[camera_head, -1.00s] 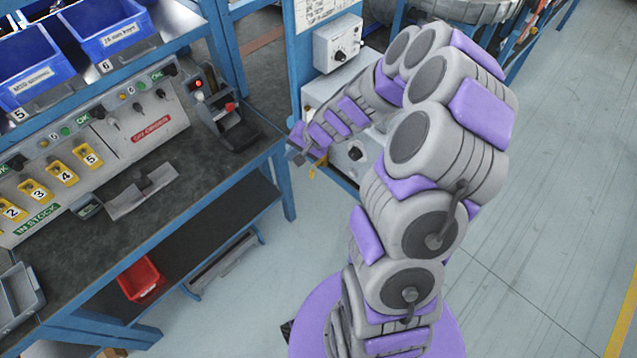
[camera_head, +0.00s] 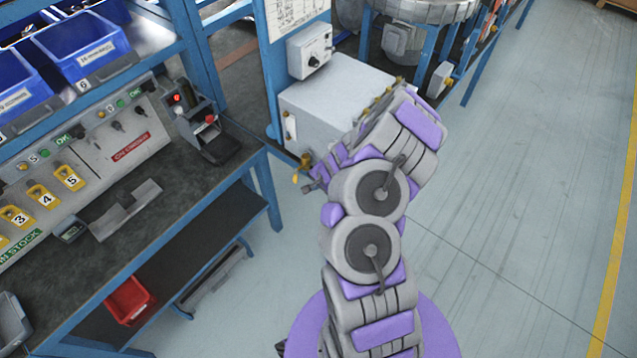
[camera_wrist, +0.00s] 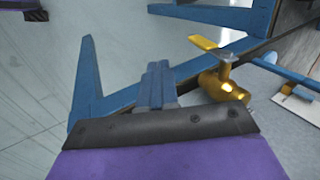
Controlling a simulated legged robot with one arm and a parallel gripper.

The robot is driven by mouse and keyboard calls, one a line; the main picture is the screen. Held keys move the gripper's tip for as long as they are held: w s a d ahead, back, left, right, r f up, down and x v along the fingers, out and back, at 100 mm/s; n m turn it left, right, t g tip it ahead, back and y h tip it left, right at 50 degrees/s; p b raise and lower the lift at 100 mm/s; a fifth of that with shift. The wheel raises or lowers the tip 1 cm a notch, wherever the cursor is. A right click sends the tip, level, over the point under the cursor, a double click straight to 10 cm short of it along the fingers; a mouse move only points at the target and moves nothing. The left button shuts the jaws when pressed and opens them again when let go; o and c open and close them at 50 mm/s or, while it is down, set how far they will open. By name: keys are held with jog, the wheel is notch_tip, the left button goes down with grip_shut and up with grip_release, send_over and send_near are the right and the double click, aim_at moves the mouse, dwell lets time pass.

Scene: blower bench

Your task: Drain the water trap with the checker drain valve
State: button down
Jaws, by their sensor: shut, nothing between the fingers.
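The drain valve shows in the wrist view as a brass body (camera_wrist: 224,88) with a flat yellow lever (camera_wrist: 203,43) on its stem. It sits on the side of a grey cabinet, just right of my gripper (camera_wrist: 158,78). My gripper is shut and empty, its fingers side by side and apart from the lever in the picture. In the head view the small brass valve (camera_head: 305,161) is at the cabinet's lower left, with my gripper (camera_head: 309,186) close beside it. My arm hides part of the cabinet. The water trap itself I cannot make out.
The grey cabinet (camera_head: 335,100) stands behind my arm, below a control box (camera_head: 309,52). The workbench (camera_head: 205,165) with its panel is at left, its blue leg near my gripper. A blue bar (camera_wrist: 288,76) lies right of the valve. Floor at right is clear.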

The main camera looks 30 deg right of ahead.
aim_at(295, 179)
jog(key=w+a+f+b, duration=0.1)
jog(key=w+a+f, duration=0.1)
jog(key=w, duration=0.3)
jog(key=shift+w+f, duration=0.3)
jog(key=shift+f, duration=0.35)
jog(key=shift+w+f+b, duration=0.1)
jog(key=shift+f+b, duration=0.05)
jog(key=shift+b, duration=0.6)
jog(key=shift+b, duration=0.3)
jog(key=shift+t, duration=0.3)
